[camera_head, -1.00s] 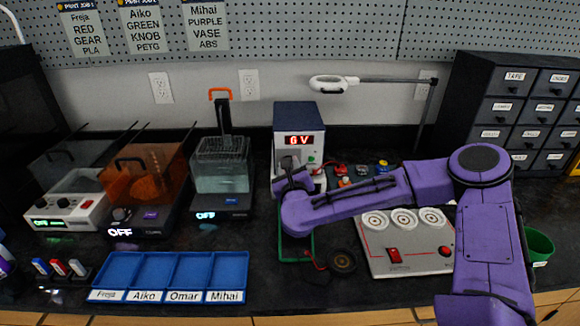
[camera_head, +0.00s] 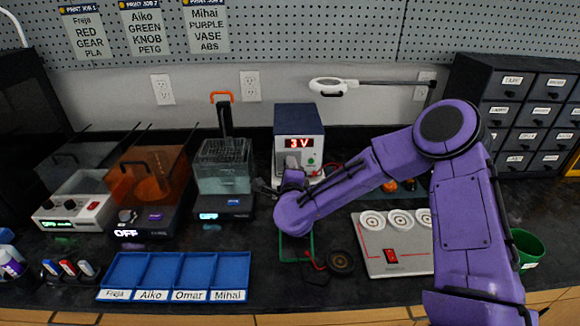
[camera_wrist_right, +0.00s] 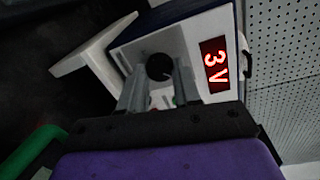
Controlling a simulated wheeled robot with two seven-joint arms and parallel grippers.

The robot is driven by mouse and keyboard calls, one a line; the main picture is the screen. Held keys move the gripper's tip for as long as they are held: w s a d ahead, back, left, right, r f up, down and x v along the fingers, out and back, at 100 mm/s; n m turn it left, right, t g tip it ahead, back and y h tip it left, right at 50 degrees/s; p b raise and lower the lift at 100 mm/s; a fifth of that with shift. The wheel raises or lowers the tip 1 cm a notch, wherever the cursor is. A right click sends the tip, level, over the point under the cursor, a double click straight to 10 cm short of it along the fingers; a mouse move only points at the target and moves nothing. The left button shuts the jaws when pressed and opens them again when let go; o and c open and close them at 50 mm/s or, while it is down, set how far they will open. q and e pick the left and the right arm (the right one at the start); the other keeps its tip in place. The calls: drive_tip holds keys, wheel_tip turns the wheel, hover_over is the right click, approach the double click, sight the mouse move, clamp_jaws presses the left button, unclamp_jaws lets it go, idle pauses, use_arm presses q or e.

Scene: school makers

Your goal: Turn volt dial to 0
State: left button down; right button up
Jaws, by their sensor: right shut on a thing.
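The power supply (camera_head: 298,121) is a white-fronted box with a dark blue top, standing at the back of the bench. Its red display (camera_head: 299,143) reads 3 V, and the same reading shows sideways in the right wrist view (camera_wrist_right: 213,64). The volt dial (camera_wrist_right: 159,67) is a round black knob on the front panel. My right gripper (camera_wrist_right: 160,88) is shut on the dial, one finger on each side of it. In the head view my right gripper (camera_head: 290,180) and wrist hide the dial. My left gripper is not in view.
A water tank (camera_head: 223,170) stands left of the supply and an orange-lidded machine (camera_head: 148,180) further left. A blue divided tray (camera_head: 175,272) lies at the front. A white panel with round dials (camera_head: 405,262) is under my right arm. A green cup (camera_head: 527,250) stands at right.

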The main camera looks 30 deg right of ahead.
drive_tip(key=shift+a+f+n+h+p, duration=0.15)
drive_tip(key=shift+n+p, duration=0.3)
drive_tip(key=shift+n, duration=0.95)
drive_tip(key=shift+d+r+n+h+p, duration=0.1)
drive_tip(key=shift+n+p, duration=0.3)
drive_tip(key=shift+n, duration=1)
drive_tip(key=shift+a+f+n+h+p, duration=0.15)
drive_tip(key=shift+n+p, duration=0.3)
drive_tip(key=shift+n, duration=0.95)
drive_tip(key=o, duration=1.1)
drive_tip(key=shift+r, duration=0.1)
drive_tip(key=shift+c, duration=0.2)
drive_tip(key=b+v, duration=0.2)
drive_tip(key=v, duration=0.7)
drive_tip(key=shift+s+a, duration=0.1)
drive_tip(key=shift+a, duration=0.1)
drive_tip(key=shift+s+a+r, duration=0.15)
drive_tip(key=shift+s+a, duration=0.1)
drive_tip(key=shift+s, duration=0.25)
